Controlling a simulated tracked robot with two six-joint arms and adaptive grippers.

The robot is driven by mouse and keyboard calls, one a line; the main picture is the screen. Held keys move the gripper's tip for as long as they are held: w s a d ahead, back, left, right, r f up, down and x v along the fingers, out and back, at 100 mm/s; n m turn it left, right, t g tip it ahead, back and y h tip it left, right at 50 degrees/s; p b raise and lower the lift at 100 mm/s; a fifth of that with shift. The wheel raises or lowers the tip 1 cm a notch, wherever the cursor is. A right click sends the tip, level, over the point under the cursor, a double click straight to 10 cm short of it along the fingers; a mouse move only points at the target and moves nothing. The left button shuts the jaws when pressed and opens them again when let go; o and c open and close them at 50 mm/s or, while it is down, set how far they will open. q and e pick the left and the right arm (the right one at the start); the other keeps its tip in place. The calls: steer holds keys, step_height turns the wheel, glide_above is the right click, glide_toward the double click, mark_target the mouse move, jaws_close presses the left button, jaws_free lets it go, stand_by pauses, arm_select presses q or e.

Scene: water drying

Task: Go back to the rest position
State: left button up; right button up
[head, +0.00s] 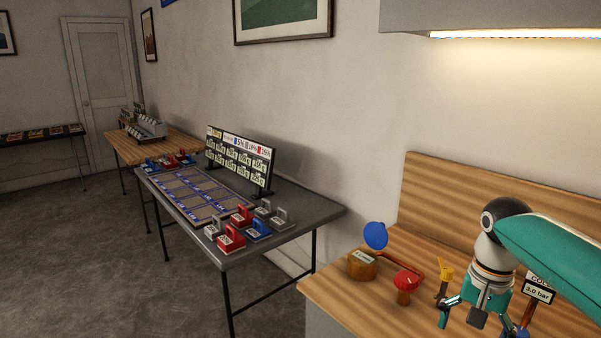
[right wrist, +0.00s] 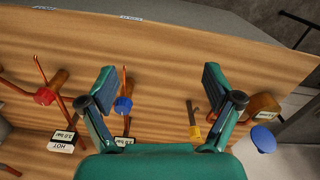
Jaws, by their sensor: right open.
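My right gripper (head: 482,322) is above the wooden counter at the lower right of the head view, pointing down. My left gripper is not in view.
Around the gripper on the counter (head: 330,290) are a red knob (head: 405,281), a yellow valve handle (head: 445,272), a blue disc (head: 375,235) by a wooden block (head: 362,267), and a pressure sign (head: 538,291). The wrist view adds a blue knob (right wrist: 123,104). A grey table (head: 300,226) stands left.

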steer(key=s+a+f+n+g+y+p, duration=0.1)
steer(key=s+a+f+g, duration=0.25)
steer(key=f, duration=0.75)
steer(key=s+a+f+n+g, duration=0.15)
steer(key=s+a+f, duration=0.3)
steer(key=f, duration=0.75)
steer(key=s+a+f+n+t+y+p, duration=0.1)
steer(key=s+a+f+y, duration=0.1)
steer(key=s+a+f, duration=0.6)
steer(key=s+a+f+n+t+y, duration=0.1)
steer(key=s+a+f, duration=0.2)
steer(key=s+f, duration=0.45)
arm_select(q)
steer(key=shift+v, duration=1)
arm_select(e)
steer(key=w+t, duration=0.2)
steer(key=w+n+t, duration=0.1)
steer(key=shift+w+d+r+t, duration=0.15)
steer(key=shift+d+r+t, duration=0.15)
steer(key=shift+d, duration=0.05)
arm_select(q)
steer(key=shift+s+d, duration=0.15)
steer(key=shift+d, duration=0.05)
